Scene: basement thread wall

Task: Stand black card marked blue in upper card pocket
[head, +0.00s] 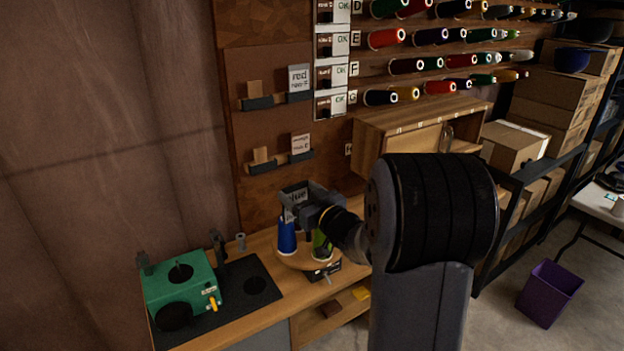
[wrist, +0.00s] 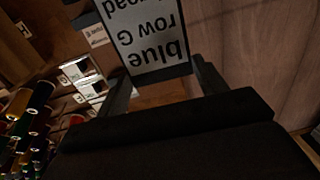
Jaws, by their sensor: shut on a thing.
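My gripper (head: 300,205) is shut on the card (head: 295,192), above the workbench and in front of the wall board. In the wrist view the card (wrist: 145,38) shows a grey face with dark edges and upside-down text reading "blue row G"; its far end is cut off. The upper card pocket (head: 258,103) is a dark ledge on the brown board, up and left of my gripper. A small brown block stands at its left, and a card marked "red" (head: 299,78) stands at its right. The held card is apart from the pocket.
A lower ledge (head: 262,168) holds a brown block and a pale card (head: 300,143). Below my gripper, a blue cone (head: 287,238) and a green cone (head: 322,246) stand on a round wooden stand. A green machine (head: 183,290) is at left; a wooden cabinet (head: 385,132) is at right.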

